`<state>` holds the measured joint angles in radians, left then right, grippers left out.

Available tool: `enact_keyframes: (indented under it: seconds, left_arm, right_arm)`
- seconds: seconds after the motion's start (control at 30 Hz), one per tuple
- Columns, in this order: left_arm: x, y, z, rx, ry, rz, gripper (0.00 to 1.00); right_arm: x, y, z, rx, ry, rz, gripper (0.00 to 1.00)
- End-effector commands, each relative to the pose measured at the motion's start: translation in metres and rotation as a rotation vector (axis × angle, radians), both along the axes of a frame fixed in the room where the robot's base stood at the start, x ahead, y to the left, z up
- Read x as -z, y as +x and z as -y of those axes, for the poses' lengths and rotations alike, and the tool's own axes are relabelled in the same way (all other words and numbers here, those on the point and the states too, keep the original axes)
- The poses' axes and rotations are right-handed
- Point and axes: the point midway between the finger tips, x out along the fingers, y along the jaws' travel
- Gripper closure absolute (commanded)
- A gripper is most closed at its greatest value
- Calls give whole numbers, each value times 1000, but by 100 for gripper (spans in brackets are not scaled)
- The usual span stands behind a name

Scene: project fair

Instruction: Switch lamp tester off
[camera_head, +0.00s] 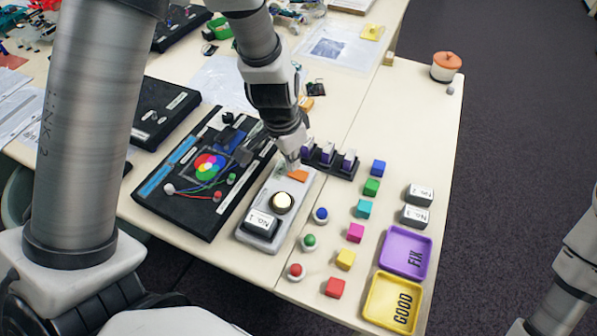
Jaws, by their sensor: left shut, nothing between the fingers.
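The lamp tester (251,225) is a long light-grey box near the middle of the table. It carries a round cream-yellow lamp (282,202) that looks bright, and an orange switch part (298,175) near its far end. A block marked "No. 1" (261,222) sits on its near end. My left gripper (292,163) is shut and empty, pointing down at the far end of the tester, right beside the orange part. I cannot tell whether the fingertips touch it, and they hide part of that end. My right gripper is out of view.
A black board with a colour disc (168,207) lies left of the tester. A black rack (330,160) stands just behind. Coloured cubes (356,232), small balls, "No. 2" and "No. 3" blocks, a purple FIX tray (386,262) and a yellow GOOD tray (372,308) lie to the right.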

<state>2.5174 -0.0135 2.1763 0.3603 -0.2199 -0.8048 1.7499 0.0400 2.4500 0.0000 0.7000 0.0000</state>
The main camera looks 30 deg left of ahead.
Motion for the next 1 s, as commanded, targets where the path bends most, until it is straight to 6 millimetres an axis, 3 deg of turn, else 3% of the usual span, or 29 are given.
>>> enact_keyframes:
  seconds: [1.0]
  left_arm:
    - [14,0,0,0,0,0,100]
  right_arm:
    - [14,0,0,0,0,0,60]
